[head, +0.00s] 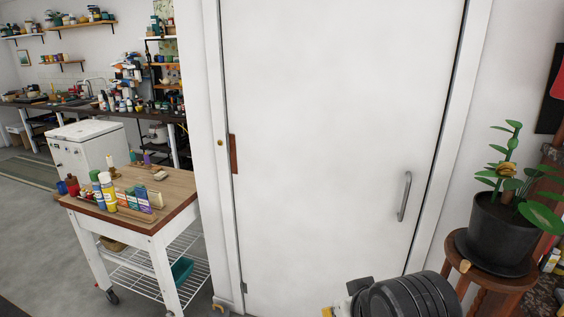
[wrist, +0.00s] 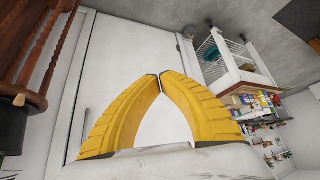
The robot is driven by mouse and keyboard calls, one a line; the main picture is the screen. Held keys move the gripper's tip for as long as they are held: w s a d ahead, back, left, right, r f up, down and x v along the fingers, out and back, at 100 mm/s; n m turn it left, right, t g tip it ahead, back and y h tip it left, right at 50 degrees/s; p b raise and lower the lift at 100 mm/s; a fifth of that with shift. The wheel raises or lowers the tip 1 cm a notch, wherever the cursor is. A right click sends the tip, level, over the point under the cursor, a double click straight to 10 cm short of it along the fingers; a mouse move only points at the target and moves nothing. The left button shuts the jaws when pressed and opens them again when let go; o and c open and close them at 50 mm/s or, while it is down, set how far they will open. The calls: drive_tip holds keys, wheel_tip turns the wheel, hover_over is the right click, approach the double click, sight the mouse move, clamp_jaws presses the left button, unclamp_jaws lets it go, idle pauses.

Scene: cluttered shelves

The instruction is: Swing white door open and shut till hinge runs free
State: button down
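The white door (head: 330,120) stands in its white frame and looks closed, with a thin dark gap down its right edge. Its grey bar handle (head: 404,196) is on the right side. A small hinge (head: 243,287) shows low on the left edge. In the wrist view the door (wrist: 135,50) lies behind my gripper, and the handle (wrist: 84,125) is left of the fingers. My gripper (wrist: 158,77) has its two yellow fingers curved together with the tips meeting. Nothing shows between them, and they are apart from the handle.
A wooden-topped cart (head: 130,195) with bottles and boxes stands left of the door. A potted plant (head: 500,230) on a wooden stool (head: 490,275) stands to the right. My black arm part covers the door's lower right. Grey floor (head: 40,225) lies open at left.

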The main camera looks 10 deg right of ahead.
sight(407, 197)
idle(0.3)
drive_tip(key=c, duration=1.4)
unclamp_jaws()
drive_tip(key=w+d+r+t+y, duration=0.1)
drive_tip(key=w+d+r+t, duration=0.15)
drive_tip(key=w, duration=0.55)
drive_tip(key=w+d+r+t+b, duration=0.1)
drive_tip(key=w+d, duration=0.3)
drive_tip(key=w, duration=0.5)
drive_tip(key=w+d+r+t+y, duration=0.1)
drive_tip(key=w+d+r+t, duration=0.15)
drive_tip(key=w, duration=0.55)
drive_tip(key=w+d+f+m+t+h+b, duration=0.1)
drive_tip(key=w+d+f+t+h, duration=0.15)
drive_tip(key=d, duration=0.55)
drive_tip(key=w+d+f+t+h, duration=0.1)
drive_tip(key=w+d, duration=0.3)
drive_tip(key=d, duration=0.4)
drive_tip(key=d+f+m+h, duration=0.2)
drive_tip(key=d+f, duration=0.2)
drive_tip(key=d, duration=0.4)
drive_tip(key=d+f+m+h, duration=0.1)
drive_tip(key=d+f+h, duration=0.2)
drive_tip(key=d, duration=0.4)
drive_tip(key=b+x, duration=0.3)
drive_tip(key=x, duration=0.7)
drive_tip(key=shift+s, duration=0.1)
